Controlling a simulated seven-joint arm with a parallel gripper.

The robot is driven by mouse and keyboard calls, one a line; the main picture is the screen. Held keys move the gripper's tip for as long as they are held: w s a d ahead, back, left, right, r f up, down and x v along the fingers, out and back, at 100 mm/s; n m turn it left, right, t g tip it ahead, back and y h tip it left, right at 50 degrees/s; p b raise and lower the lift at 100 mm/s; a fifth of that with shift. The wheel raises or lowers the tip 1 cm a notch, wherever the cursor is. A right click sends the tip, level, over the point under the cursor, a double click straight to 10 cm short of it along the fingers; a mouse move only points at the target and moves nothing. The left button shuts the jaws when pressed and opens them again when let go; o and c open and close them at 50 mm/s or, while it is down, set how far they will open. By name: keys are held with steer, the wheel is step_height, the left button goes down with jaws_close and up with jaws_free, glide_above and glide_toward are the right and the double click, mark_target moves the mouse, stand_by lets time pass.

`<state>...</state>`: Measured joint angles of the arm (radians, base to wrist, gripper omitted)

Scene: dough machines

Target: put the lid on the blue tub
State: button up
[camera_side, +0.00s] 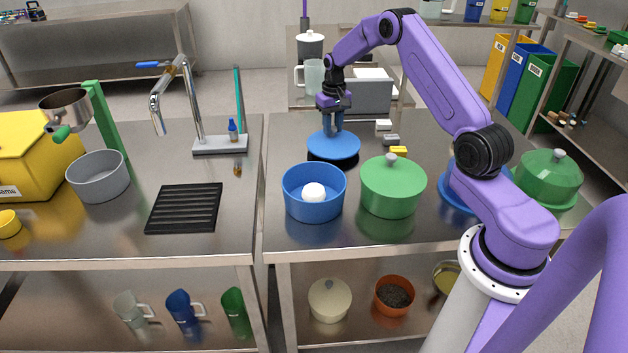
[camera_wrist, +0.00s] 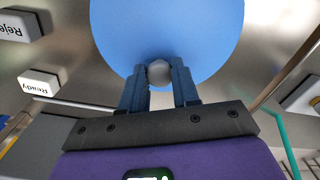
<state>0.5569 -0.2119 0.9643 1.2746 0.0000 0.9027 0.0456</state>
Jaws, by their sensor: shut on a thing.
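The blue tub (camera_side: 314,206) stands open on the right-hand steel table, with a white ball of dough (camera_side: 314,191) inside. The round blue lid (camera_side: 333,147) is behind the tub and a little to its right, apart from it. My gripper (camera_side: 334,128) is above the lid, shut on its knob. A dark patch shows under the lid, and it looks level and slightly off the table. In the wrist view the blue lid (camera_wrist: 170,35) fills the top middle, and its grey knob (camera_wrist: 159,72) sits between the fingers of my gripper (camera_wrist: 159,80).
A green lidded pot (camera_side: 393,188) stands close to the right of the tub. A green dome lid (camera_side: 548,178) is farther right; a blue item (camera_side: 452,193) is partly hidden by my arm. Small blocks (camera_side: 384,126) lie right of the lid. A black grate (camera_side: 184,208) is on the left table.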

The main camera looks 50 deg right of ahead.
steer(key=shift+r, duration=2.8)
steer(key=s+a+r, duration=0.4)
steer(key=s+a, duration=0.1)
steer(key=a, duration=0.6)
steer(key=s+a+r, duration=0.3)
steer(key=s+a, duration=0.2)
steer(key=a, duration=0.6)
steer(key=shift+s+r+n, duration=0.3)
steer(key=shift+r+n, duration=0.1)
steer(key=shift+f, duration=0.1)
step_height(320, 180, down, 6)
steer(key=shift+f, duration=0.95)
